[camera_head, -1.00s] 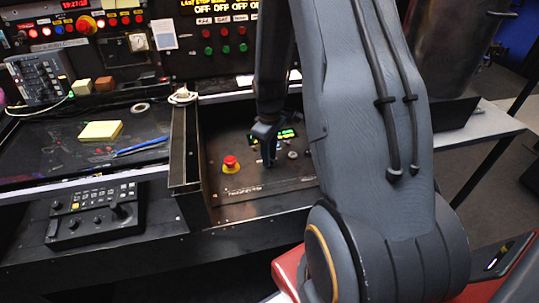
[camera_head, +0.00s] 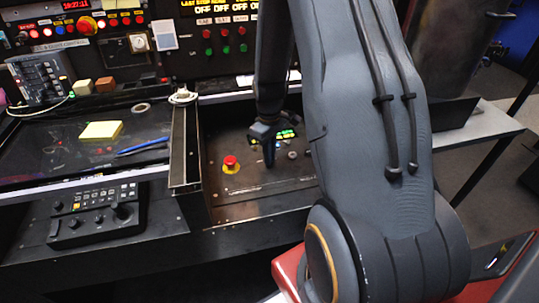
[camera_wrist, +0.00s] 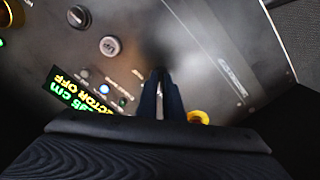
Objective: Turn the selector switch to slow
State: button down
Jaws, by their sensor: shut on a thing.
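My gripper (camera_head: 269,164) points down onto the sunken dark control panel (camera_head: 238,205). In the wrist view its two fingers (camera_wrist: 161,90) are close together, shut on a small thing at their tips. This fits the selector switch, but the fingers and a dark blur hide it, so its pointer cannot be read.
A red emergency button (camera_head: 231,161) on a yellow base stands left of my gripper; its yellow base (camera_wrist: 198,117) shows in the wrist view. Two round knobs (camera_wrist: 110,46) (camera_wrist: 78,16) sit nearby. A raised metal edge (camera_head: 184,145) borders the panel's left side.

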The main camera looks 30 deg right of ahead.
jog(key=m, duration=0.3)
jog(key=shift+p, duration=0.4)
jog(key=shift+m+p, duration=0.3)
jog(key=shift+m, duration=1.7)
jog(key=c, duration=1.9)
grip_release()
jog(key=shift+r, duration=0.1)
jog(key=shift+r+b, duration=0.5)
jog(key=shift+r, duration=3.35)
